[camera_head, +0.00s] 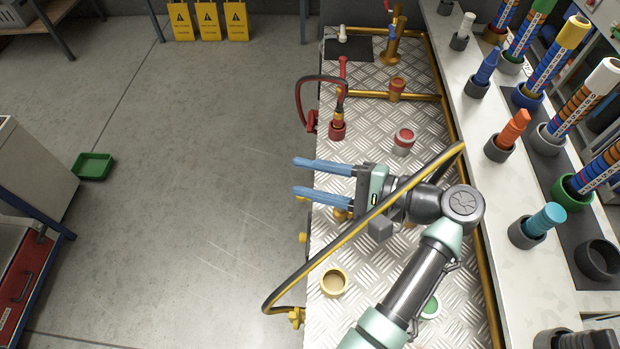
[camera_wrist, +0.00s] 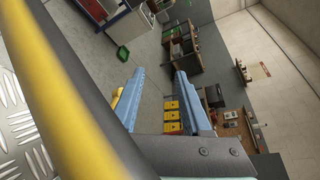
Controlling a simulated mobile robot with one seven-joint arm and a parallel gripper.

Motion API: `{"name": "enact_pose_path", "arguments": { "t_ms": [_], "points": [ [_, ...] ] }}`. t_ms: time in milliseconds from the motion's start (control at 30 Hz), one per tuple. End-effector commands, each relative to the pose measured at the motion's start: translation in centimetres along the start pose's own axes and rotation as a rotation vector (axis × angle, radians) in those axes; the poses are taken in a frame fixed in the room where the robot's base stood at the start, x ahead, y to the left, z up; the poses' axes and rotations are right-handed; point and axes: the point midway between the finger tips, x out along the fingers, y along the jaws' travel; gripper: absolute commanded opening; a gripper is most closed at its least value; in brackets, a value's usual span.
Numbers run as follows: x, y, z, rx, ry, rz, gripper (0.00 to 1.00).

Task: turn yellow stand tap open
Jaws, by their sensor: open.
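My gripper (camera_head: 296,176) is open and empty, its two blue fingers pointing left over the left edge of the tread-plate bench (camera_head: 375,270). In the wrist view, my gripper (camera_wrist: 160,74) has clear space between its fingers. A black hose with a yellow stripe (camera_head: 345,237) arches across my wrist down to a yellow fitting (camera_head: 296,317) at the bench edge. It fills the left of the wrist view (camera_wrist: 75,90). A small yellow part (camera_head: 340,214) shows below my fingers, mostly hidden. I cannot tell whether it is the yellow stand's tap, or how that tap is set.
A red stand (camera_head: 337,130) with a looped red hose is beyond my gripper. A red-capped fitting (camera_head: 404,140) and a yellow ring cup (camera_head: 334,281) stand on the bench. A white counter (camera_head: 510,230) with coloured handles in holders lies right. The floor at left is mostly clear.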

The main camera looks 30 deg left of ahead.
Motion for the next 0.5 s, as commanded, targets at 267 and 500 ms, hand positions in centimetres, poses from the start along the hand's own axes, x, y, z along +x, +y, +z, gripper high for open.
{"name": "enact_pose_path", "arguments": {
  "t_ms": [267,500],
  "points": [
    [-0.5,-1.8,1.2,0.001,-0.001,0.002,0.48],
    [-0.5,-1.8,1.2,0.002,-0.001,0.002,0.45]
  ]
}}
